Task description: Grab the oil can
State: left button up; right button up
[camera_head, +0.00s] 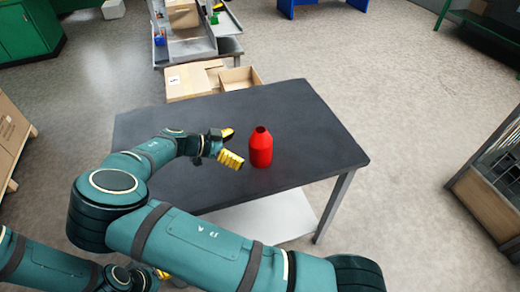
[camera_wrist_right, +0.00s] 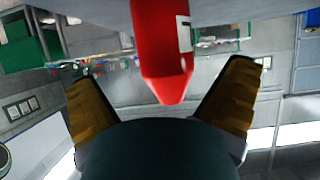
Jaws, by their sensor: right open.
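The red oil can (camera_head: 261,148) stands upright on the dark table, right of the table's middle. My right gripper (camera_head: 232,147) is open, with its yellow fingers just left of the can. In the right wrist view the can (camera_wrist_right: 162,50) appears upside down, between the two spread fingers of the right gripper (camera_wrist_right: 160,105) and beyond their tips. The fingers do not visibly hold it. My left gripper (camera_head: 158,276) is at the bottom left, low and mostly hidden by my right arm; its fingers are too covered to judge.
The dark table (camera_head: 316,135) is otherwise bare. Open cardboard boxes (camera_head: 240,80) stand behind it, near a grey workbench (camera_head: 228,22). A wire-sided crate (camera_head: 490,195) is at the right. The floor right of the table is clear.

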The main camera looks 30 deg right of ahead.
aim_at(260, 149)
jog(key=x, duration=0.4)
jog(key=b+x, duration=0.1)
jog(key=x, duration=0.3)
jog(key=shift+w+d, duration=0.2)
jog(key=shift+d, duration=0.15)
jog(key=c, duration=1.1)
